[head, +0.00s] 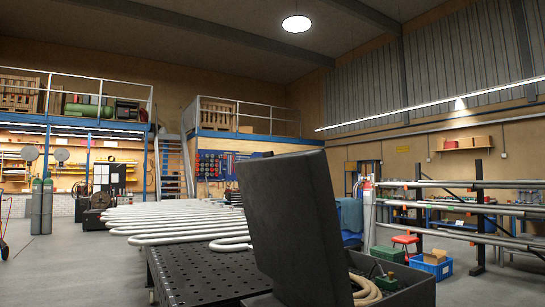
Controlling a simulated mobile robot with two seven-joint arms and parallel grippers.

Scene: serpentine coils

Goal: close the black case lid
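The black case stands close in front of me at the lower right of the head view. Its lid (292,225) is up, nearly upright and leaning back a little, with its broad dark face toward the left. The case's box (418,291) is open to the right of the lid. The lid hides part of the box. Neither of my grippers is in view.
A black perforated table (190,275) stands left of the lid, with silver serpentine coils (170,222) at its far side. A blue crate (432,266) and a red stool (405,240) are beyond the case. Pipe racks (478,215) stand at the right. The grey floor at left is largely clear.

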